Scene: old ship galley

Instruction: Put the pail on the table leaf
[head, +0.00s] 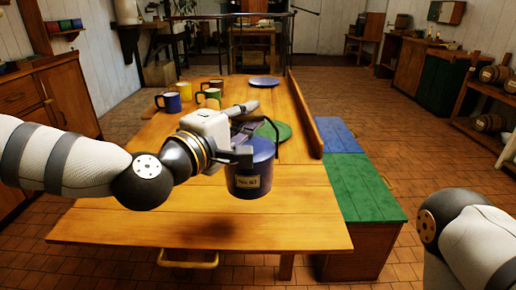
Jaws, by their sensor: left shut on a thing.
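I cannot tell whether the pail's base touches the wood. The table leaf (180,222) appears to be the near end of the tabletop, bare around the pail. Of my right arm only a part shows at the lower right; its gripper is out of view.
A green plate (273,132) lies just behind the pail, and a blue plate (264,82) is farther back. A blue mug (172,102) and several other mugs stand at the table's left. A raised board (304,115) edges the right side, beside a green-topped bench (362,187).

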